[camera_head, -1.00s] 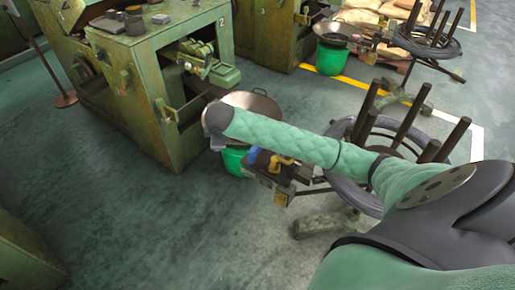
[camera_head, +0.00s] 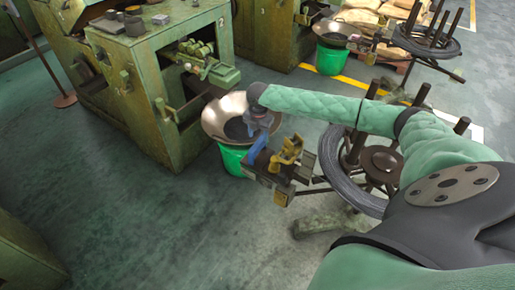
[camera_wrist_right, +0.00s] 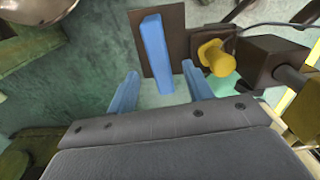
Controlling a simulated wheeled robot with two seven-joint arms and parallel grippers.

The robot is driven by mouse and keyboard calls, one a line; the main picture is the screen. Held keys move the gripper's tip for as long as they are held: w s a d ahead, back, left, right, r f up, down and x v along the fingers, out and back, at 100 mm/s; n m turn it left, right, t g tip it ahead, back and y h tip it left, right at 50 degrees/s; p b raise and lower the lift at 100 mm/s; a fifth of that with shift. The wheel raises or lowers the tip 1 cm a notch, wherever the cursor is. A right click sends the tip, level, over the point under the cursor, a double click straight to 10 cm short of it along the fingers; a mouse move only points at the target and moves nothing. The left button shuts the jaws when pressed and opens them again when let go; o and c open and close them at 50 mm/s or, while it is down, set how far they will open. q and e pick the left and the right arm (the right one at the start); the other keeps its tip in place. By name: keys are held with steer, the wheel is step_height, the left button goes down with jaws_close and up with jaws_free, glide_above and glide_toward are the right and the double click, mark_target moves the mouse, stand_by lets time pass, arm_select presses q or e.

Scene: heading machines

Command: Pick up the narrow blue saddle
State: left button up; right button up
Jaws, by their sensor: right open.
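The narrow blue saddle (camera_wrist_right: 154,50) is a long, slim blue block standing against a dark brown plate (camera_wrist_right: 176,28) in the right wrist view. In the head view the blue saddle (camera_head: 256,149) shows at the left end of a small stand, partly crowded by my arm's end. My right gripper (camera_wrist_right: 160,84) is open, its two blue fingers apart and pointing toward the saddle. The saddle lies ahead, roughly between the finger lines, with nothing gripped. In the head view my right gripper (camera_head: 258,122) hangs just above the saddle, its fingers hard to make out.
A yellow saddle (camera_head: 288,150) is right of the blue one, also close by in the wrist view (camera_wrist_right: 216,57). A metal pan (camera_head: 216,124) on a green bucket (camera_head: 232,160) stands behind. A wire coil (camera_head: 340,175) on a spoked stand is to the right.

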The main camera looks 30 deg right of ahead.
mark_target(258, 143)
steer(key=shift+f, duration=0.8)
steer(key=shift+f+p, duration=0.35)
steer(key=shift+f, duration=0.15)
steer(key=shift+s+a+f+p, duration=0.15)
steer(key=shift+f+p, duration=0.3)
steer(key=shift+f, duration=0.55)
step_height(258, 143, down, 3)
steer(key=shift+r, duration=0.2)
arm_select(q)
steer(key=shift+w+a+f+g, duration=0.15)
steer(key=shift+a+f+g, duration=0.15)
steer(key=shift+a+f, duration=0.4)
arm_select(e)
jaws_close()
